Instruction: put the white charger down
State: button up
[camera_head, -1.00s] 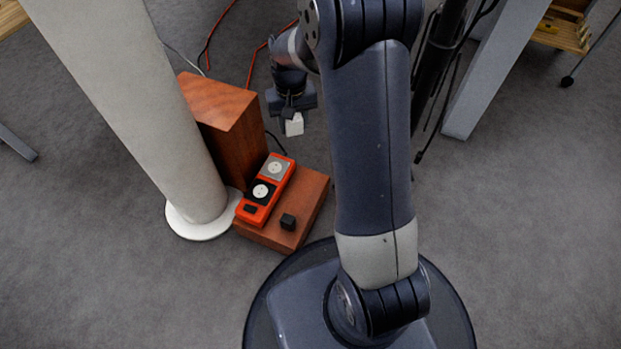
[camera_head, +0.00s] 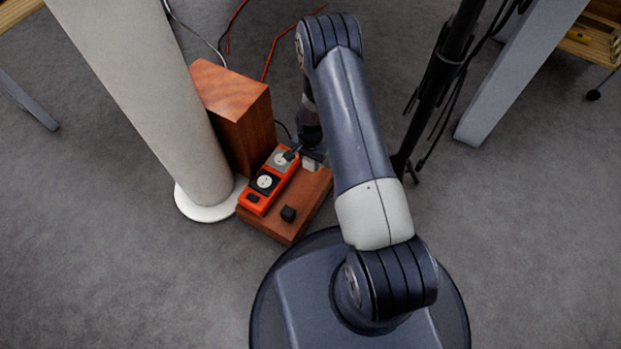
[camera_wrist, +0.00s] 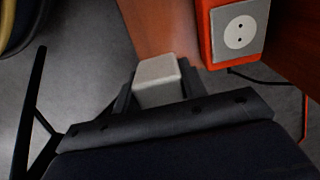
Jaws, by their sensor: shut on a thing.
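The white charger (camera_wrist: 158,80) is a small pale block between the fingers of my gripper (camera_wrist: 157,92) in the wrist view. My gripper is shut on it. In the head view the charger (camera_head: 309,164) shows at the far right end of the low wooden block (camera_head: 290,221), beside the orange power strip (camera_head: 252,197). My gripper (camera_head: 304,155) there is partly hidden by my arm. I cannot tell whether the charger touches the wood.
A taller wooden box (camera_head: 240,125) and a white column (camera_head: 150,100) stand to the left. A black stand (camera_head: 437,85) is on the right. Cables lie on the floor behind.

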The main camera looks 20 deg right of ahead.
jog(key=b, duration=0.4)
send_near(310, 184)
notch_tip(310, 184, down, 6)
jog(key=shift+s+d+r, duration=0.1)
jog(key=shift+r, duration=0.15)
jog(key=shift+f+b, duration=0.45)
jog(key=shift+b, duration=0.15)
jog(key=shift+f, duration=0.1)
jog(key=o, duration=1.3)
